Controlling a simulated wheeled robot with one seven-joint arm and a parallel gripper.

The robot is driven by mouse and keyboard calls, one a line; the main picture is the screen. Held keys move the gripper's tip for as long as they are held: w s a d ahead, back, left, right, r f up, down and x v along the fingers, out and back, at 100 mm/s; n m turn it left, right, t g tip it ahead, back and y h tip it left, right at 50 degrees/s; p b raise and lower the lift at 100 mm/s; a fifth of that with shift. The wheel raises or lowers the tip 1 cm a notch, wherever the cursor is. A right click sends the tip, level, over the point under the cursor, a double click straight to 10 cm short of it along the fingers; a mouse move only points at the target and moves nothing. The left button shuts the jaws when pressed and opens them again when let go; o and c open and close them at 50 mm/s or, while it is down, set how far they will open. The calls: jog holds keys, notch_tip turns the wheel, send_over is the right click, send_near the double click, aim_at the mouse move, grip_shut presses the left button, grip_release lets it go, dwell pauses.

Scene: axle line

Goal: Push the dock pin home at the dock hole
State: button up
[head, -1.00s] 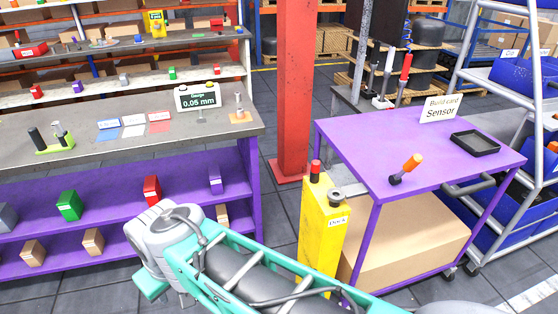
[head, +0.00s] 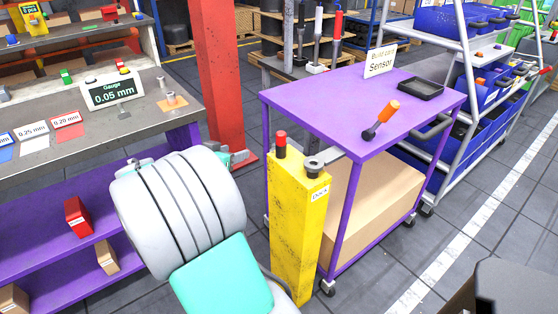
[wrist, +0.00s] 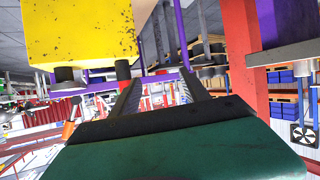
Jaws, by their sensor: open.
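The yellow dock post (head: 297,230) stands left of the purple cart, with a dock label near its top. A dark, wide-headed piece (head: 314,163), seemingly the dock pin, stands upright on its top. It hides any hole beneath it. A red-capped dark cylinder (head: 281,146) stands left of it. In the wrist view the post (wrist: 80,30) appears upside down, with the wide-headed piece (wrist: 68,78) hanging below it. My gripper (head: 238,157) is left of the post, partly hidden by my arm, apart from the pin. Its open, empty fingers show in the wrist view (wrist: 162,88).
The purple cart (head: 345,110) right of the post carries an orange-handled tool (head: 381,119), a black tray (head: 420,88) and a sign. A red column (head: 212,70) stands behind my gripper. A workbench (head: 100,145) with a gauge display (head: 112,90) is at left.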

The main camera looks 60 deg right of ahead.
aim_at(278, 138)
jog(key=s+d+m+g+h, duration=0.1)
jog(key=s+d, duration=0.1)
jog(key=d, duration=0.1)
jog(key=s+d+m+g+h+b, duration=0.1)
jog(key=s+d+g+h, duration=0.1)
jog(key=s+d, duration=0.1)
jog(key=s+d+m+g+h+b, duration=0.1)
jog(key=s+d, duration=0.2)
jog(key=shift+s+r+m+g, duration=0.25)
jog(key=shift+r+m+g, duration=0.05)
jog(key=shift+m+g, duration=0.1)
jog(key=x, duration=0.7)
jog(key=shift+w+d+r+p, duration=0.1)
jog(key=shift+p, duration=0.3)
jog(key=shift+c, duration=0.4)
grip_shut()
